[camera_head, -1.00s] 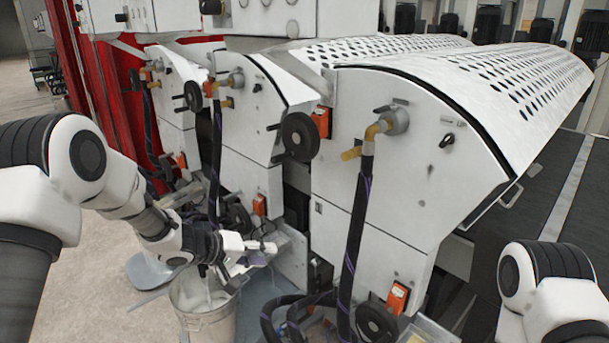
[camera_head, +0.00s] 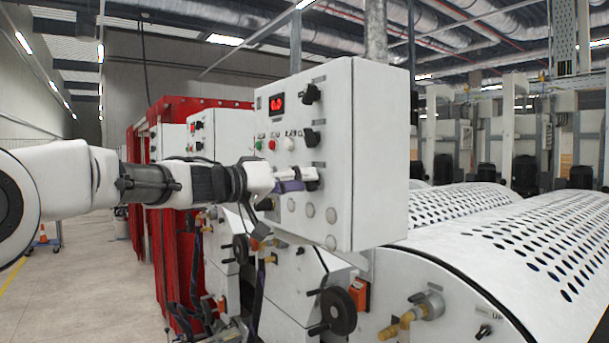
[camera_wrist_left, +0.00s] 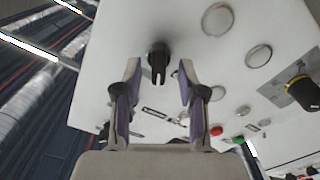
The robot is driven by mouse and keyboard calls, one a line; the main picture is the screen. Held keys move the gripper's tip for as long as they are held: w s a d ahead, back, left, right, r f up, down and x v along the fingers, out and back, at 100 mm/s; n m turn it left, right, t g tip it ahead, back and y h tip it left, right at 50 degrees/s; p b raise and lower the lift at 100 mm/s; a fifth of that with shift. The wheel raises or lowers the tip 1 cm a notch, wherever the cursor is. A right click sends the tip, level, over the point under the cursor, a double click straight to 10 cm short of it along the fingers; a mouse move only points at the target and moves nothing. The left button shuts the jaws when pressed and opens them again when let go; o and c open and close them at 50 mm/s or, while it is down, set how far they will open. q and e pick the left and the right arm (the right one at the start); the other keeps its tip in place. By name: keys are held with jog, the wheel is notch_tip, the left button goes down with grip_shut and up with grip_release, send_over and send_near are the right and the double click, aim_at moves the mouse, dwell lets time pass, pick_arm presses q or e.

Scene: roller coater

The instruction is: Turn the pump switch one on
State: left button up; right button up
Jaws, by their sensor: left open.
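A white control box (camera_head: 352,160) carries a red-lit display, black rotary switches and small buttons on its panel. In the head view, two black switches (camera_head: 311,137) show above my left gripper (camera_head: 300,181), which is at the panel and covers part of it. In the left wrist view, my open left gripper (camera_wrist_left: 159,72) has its two purple-lined fingers apart, with a black switch knob (camera_wrist_left: 158,54) lying between the tips in the picture. I see no finger touching the knob. I cannot tell which switch is pump switch one. My right gripper is out of view.
Round grey caps (camera_wrist_left: 217,20) and a black-and-yellow knob (camera_wrist_left: 301,92) are on the same panel. White machine housings with perforated covers (camera_head: 490,222) stand below and right of the box. Red curtains (camera_head: 165,230) hang behind. Open floor (camera_head: 85,285) lies at left.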

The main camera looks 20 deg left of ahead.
pick_arm(q)
jog(key=shift+w+d, duration=0.15)
jog(key=shift+w, duration=0.1)
jog(key=c, duration=0.5)
grip_shut()
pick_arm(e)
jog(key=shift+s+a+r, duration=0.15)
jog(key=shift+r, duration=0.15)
